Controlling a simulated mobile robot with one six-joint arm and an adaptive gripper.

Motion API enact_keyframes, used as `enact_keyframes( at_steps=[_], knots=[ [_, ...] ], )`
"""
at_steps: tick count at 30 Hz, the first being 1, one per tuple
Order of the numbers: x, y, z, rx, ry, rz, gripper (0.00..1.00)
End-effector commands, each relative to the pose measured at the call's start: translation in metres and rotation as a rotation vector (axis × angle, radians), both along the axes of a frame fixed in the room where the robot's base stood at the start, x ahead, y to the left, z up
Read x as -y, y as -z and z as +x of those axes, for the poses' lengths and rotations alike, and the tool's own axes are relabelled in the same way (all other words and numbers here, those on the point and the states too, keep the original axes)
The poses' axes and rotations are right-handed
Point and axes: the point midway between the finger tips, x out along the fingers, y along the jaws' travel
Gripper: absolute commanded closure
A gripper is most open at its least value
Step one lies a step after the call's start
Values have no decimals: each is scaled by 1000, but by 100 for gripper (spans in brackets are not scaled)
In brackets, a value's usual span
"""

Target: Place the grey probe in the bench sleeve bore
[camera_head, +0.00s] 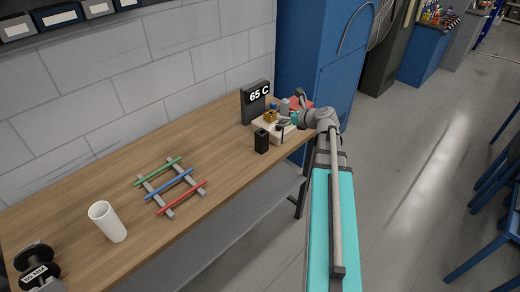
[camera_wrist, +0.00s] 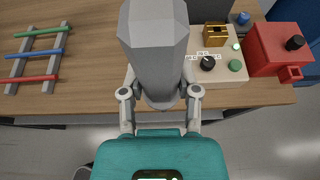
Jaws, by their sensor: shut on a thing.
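The grey probe (camera_wrist: 153,45) fills the middle of the wrist view as a faceted grey body. My gripper (camera_wrist: 160,93) is shut on its near end, one finger on each side. In the head view my gripper (camera_head: 296,118) is over the right end of the bench, by a pale unit. A brass block (camera_wrist: 215,35) with a dark opening stands on that unit; it also shows in the head view (camera_head: 270,116). I cannot tell whether this is the bench sleeve. The probe's far end and what lies under it are hidden.
Near the brass block are a black knob (camera_wrist: 208,63), a green button (camera_wrist: 235,65) and a red box (camera_wrist: 278,50). A "65 C" display (camera_head: 256,103) stands behind. A black block (camera_head: 261,141), coloured rods (camera_head: 168,184) and a white cup (camera_head: 107,222) are leftward.

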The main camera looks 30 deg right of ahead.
Motion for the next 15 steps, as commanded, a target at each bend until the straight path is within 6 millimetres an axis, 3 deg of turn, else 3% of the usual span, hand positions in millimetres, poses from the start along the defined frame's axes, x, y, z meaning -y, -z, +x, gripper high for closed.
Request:
enact_keyframes(
  at_steps=[5,15],
  knots=[
    [-4,-17,18,0,-4,1,100],
    [-27,-61,77,-1,-13,1,100]
  ],
)
